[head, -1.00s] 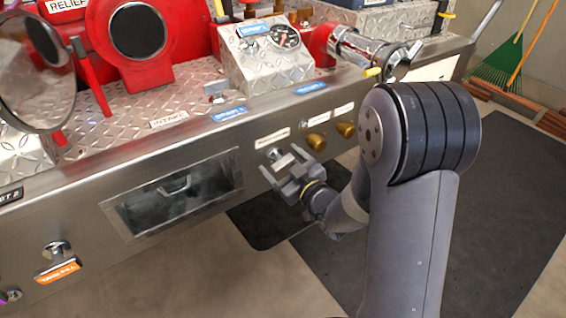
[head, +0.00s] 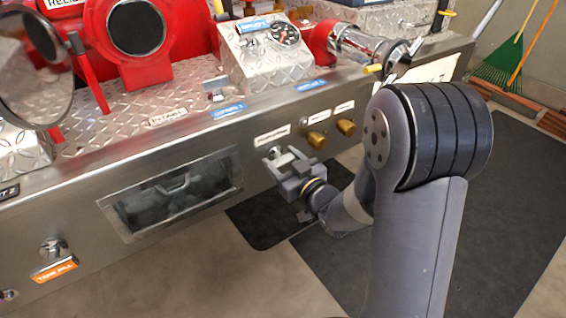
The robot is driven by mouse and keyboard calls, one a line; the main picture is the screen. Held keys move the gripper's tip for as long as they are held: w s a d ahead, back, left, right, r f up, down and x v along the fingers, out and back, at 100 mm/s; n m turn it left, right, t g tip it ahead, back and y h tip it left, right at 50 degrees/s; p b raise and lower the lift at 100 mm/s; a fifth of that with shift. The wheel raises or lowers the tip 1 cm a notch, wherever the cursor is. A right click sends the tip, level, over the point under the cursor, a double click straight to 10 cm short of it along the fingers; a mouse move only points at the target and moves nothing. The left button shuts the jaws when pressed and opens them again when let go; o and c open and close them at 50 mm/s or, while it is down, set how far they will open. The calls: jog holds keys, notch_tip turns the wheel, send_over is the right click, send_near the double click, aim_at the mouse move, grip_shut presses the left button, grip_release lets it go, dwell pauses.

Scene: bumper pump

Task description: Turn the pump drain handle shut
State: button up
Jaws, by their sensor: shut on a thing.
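The drain handle (head: 276,151) is a small metal handle on the front face of the steel panel, below a white label that is too small to read. Only part of it shows, since my gripper covers the rest. My gripper (head: 284,162) is at the panel, shut on the handle, with one finger to each side. The exact angle of the handle is hard to tell behind the fingers.
Two brass caps (head: 317,140) sit just right of the handle. A recessed window with a pull (head: 172,188) is to the left, and an orange-tagged tank fill handle (head: 54,262) is farther left. The floor in front is clear, with dark mats (head: 420,240).

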jog(key=shift+m, duration=0.5)
jog(key=o, duration=1)
jog(key=p+v, duration=0.1)
jog(key=v, duration=1)
jog(key=shift+w, duration=0.15)
